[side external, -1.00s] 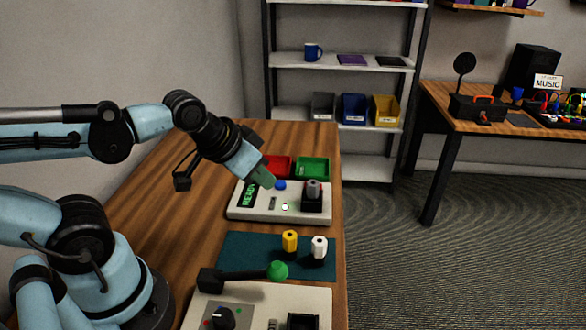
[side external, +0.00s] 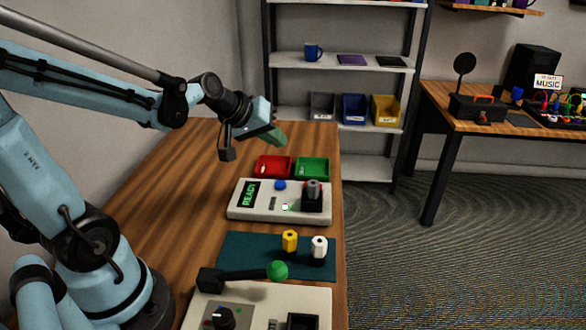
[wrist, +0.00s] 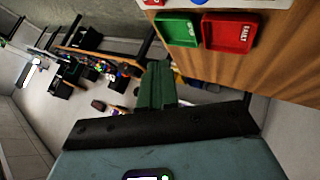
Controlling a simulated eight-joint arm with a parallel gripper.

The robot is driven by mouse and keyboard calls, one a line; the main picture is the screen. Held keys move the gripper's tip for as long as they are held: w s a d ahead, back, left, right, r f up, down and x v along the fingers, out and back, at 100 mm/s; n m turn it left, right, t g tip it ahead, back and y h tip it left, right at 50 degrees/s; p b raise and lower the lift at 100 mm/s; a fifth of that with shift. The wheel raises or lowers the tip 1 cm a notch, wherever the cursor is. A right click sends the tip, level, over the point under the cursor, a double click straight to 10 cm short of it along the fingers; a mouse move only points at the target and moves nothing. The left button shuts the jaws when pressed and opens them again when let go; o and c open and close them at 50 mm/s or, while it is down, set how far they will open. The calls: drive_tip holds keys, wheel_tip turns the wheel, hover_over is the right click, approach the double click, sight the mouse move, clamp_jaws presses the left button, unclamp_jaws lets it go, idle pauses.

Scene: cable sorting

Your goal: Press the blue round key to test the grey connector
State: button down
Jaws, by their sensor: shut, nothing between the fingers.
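The blue round key (side external: 280,185) sits on the top of a white tester box (side external: 238,212), with a green READY display (side external: 250,194) to its left. The grey connector (side external: 313,187) stands upright in a dark socket at the box's right end. My gripper (side external: 280,139) is shut and empty. In the wrist view my gripper (wrist: 157,75) shows as green fingers together; the key and connector are not clearly seen there.
A red tray (side external: 273,168) and a green tray (side external: 312,169) stand behind the tester. Yellow (side external: 290,241) and white (side external: 319,246) connectors stand on a teal mat (side external: 235,258) in front. A green-knobbed lever (side external: 277,271) is nearer. The table's left part is clear.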

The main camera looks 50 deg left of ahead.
sight(276, 184)
drive_tip(key=shift+w+a+n, duration=0.25)
drive_tip(key=shift+a+n, duration=0.05)
drive_tip(key=shift+a, duration=0.15)
drive_tip(key=shift+f, duration=0.2)
drive_tip(key=shift+f, duration=4.25)
drive_tip(key=shift+f, duration=0.1)
drive_tip(key=shift+f, duration=0.35)
drive_tip(key=shift+f, duration=0.4)
drive_tip(key=shift+r, duration=0.85)
